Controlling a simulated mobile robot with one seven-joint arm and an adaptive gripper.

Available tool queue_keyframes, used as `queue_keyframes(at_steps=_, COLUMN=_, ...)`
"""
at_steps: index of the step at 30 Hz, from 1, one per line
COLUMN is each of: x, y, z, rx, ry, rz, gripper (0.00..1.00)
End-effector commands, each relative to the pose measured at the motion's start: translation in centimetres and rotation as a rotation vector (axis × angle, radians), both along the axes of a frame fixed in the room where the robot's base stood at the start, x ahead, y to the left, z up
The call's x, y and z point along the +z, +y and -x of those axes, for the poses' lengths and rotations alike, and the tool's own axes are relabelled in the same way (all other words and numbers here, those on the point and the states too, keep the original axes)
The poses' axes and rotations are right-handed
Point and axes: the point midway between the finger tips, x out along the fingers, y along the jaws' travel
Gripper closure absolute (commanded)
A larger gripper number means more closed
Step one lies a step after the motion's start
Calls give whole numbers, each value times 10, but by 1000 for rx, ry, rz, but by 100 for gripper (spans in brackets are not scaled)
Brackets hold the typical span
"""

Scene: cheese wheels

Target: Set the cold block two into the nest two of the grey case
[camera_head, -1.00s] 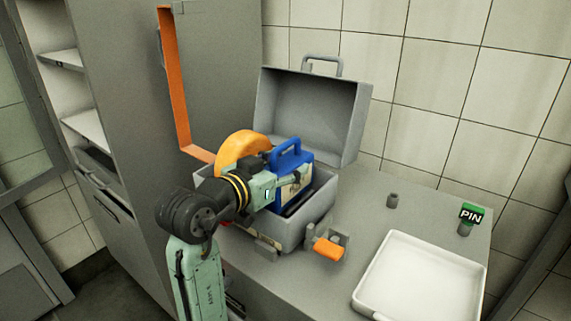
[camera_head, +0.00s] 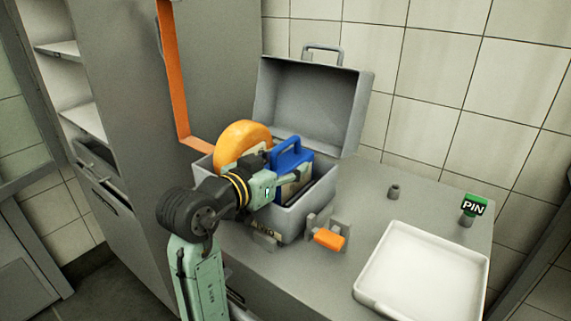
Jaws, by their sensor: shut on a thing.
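The grey case (camera_head: 318,203) stands open on the counter, its lid raised at the back. A blue block with a loop handle (camera_head: 303,163), which I take to be cold block two, is partly inside the case, its lower part hidden by the case wall and my gripper. It looks about upright. My gripper (camera_head: 290,181) is shut on this block, over the case's front rim. A round orange-yellow cheese wheel (camera_head: 240,143) sits in the case to the left of the block. The nests are hidden, so I cannot tell whether the block touches the case floor.
A white tray (camera_head: 425,300) lies at right on the counter. A green PIN tag (camera_head: 474,204) and a small grey peg (camera_head: 394,192) stand behind it. A grey cabinet (camera_head: 105,100) is at left.

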Motion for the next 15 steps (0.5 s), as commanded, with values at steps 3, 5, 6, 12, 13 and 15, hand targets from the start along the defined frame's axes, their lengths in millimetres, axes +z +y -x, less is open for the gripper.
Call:
queue_keyframes(at_steps=3, x=-1, y=0, z=0, rx=1, ry=-4, rz=1, gripper=100)
queue_keyframes(at_steps=5, x=-2, y=0, z=0, rx=1, ry=-4, rz=1, gripper=100)
queue_keyframes(at_steps=6, x=-2, y=0, z=0, rx=1, ry=-4, rz=1, gripper=100)
queue_keyframes(at_steps=12, x=-5, y=0, z=0, rx=1, ry=-4, rz=1, gripper=100)
queue_keyframes(at_steps=13, x=-5, y=0, z=0, rx=1, ry=-4, rz=1, gripper=100)
queue_keyframes(at_steps=15, x=-5, y=0, z=0, rx=1, ry=-4, rz=1, gripper=50)
